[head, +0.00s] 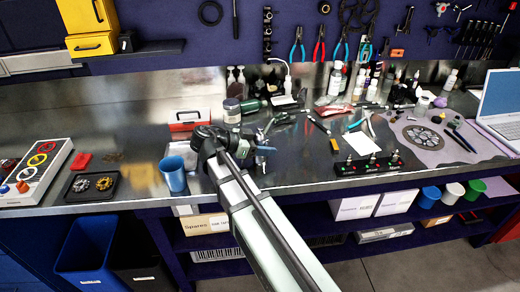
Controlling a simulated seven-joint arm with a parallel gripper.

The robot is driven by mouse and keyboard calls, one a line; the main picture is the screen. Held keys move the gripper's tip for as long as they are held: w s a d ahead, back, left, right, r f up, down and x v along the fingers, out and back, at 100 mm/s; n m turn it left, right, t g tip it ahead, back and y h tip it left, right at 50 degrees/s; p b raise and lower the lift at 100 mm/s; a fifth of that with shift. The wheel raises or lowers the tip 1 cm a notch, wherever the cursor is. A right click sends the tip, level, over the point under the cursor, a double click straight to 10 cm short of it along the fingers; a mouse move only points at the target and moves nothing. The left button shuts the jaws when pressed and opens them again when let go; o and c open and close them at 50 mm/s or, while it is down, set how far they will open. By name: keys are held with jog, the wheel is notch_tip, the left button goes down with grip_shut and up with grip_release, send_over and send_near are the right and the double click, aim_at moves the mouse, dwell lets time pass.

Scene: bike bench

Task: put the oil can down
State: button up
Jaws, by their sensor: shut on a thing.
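My arm reaches up from the lower right, and its dark wrist is over the middle of the bench. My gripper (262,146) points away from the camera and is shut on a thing. My wrist hides most of the fingers and what they hold, so I cannot clearly make out the oil can or its tilt. A dark green rounded body (251,106) shows just beyond the wrist, beside a grey-green jar (232,110). I cannot tell whether the green body is the oil can, or whether it touches the bench (135,176).
A blue cup (174,175) stands left of my wrist near the front edge. A red box (186,120) is behind it. A dark tray (92,186) holds ring parts at left. Bottles and tools crowd the back right. A black switch strip (367,166) lies along the front.

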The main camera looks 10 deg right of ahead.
aim_at(265, 132)
grip_shut()
jog(key=shift+r, duration=4.8)
jog(key=shift+w+r+n+t, duration=0.35)
jog(key=shift+n+t, duration=0.25)
jog(key=shift+t, duration=0.2)
jog(key=w+a+f+n+t+y, duration=0.2)
jog(key=w+a+n+t+y, duration=0.85)
jog(key=a+n+y, duration=0.65)
jog(key=w+d+m+h, duration=0.1)
jog(key=w+d+h, duration=0.1)
jog(key=d, duration=0.9)
jog(key=w+d+r+m+g+h, duration=0.1)
jog(key=w+d+m+h, duration=0.1)
jog(key=d, duration=1)
jog(key=shift+r, duration=0.25)
